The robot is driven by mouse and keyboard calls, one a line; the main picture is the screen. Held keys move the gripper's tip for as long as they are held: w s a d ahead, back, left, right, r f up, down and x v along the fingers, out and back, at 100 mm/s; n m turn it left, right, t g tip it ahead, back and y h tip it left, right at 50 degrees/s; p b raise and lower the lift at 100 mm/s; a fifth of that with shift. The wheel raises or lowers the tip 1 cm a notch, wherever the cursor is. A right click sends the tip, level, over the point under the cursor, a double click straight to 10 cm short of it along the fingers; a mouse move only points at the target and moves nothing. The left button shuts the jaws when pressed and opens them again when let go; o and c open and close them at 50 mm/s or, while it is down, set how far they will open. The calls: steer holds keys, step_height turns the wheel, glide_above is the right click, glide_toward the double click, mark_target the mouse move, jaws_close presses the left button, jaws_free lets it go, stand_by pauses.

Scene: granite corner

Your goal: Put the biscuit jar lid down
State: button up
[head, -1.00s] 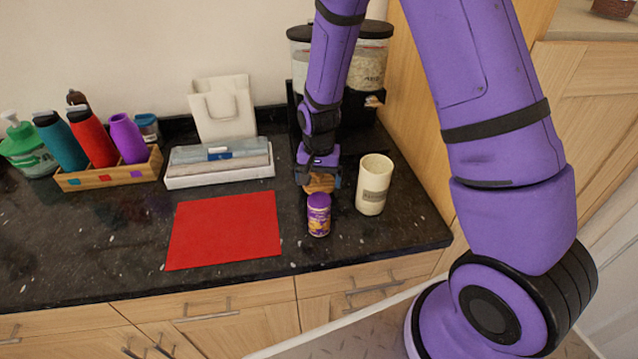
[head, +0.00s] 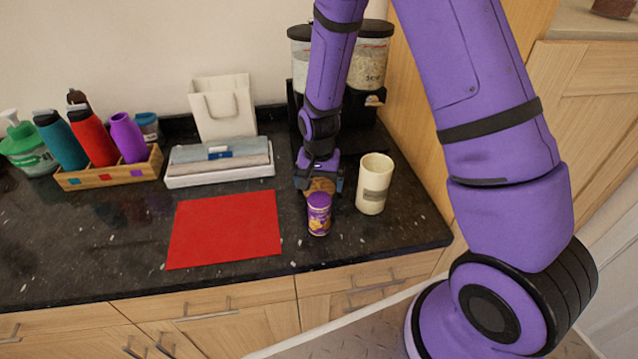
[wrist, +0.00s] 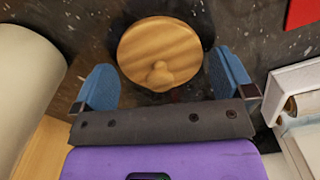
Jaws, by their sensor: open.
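The biscuit jar lid is a round wooden disc (wrist: 158,45) with a small knob, its knob side facing my wrist camera. In the wrist view the blue fingers of my gripper (wrist: 163,80) stand wide on either side of the lid's knob end, with gaps showing. A cream jar (head: 374,184) with a grey label band stands upright to the right of the gripper.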

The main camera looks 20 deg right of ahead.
step_height(320, 180, up, 12)
step_height(320, 180, up, 18)
steer(key=n+t, duration=0.3)
glide_above(320, 180)
steer(key=s+d, duration=0.4)
steer(key=s, duration=0.6)
steer(key=s+d+r+n+t, duration=0.1)
steer(key=s+r, duration=0.2)
steer(key=s, duration=0.4)
steer(key=s+d+r+n+t, duration=0.1)
steer(key=s+r, duration=0.3)
steer(key=s, duration=0.4)
steer(key=shift+d+r+n, duration=0.15)
steer(key=shift+d+n, duration=0.2)
steer(key=shift+n, duration=0.05)
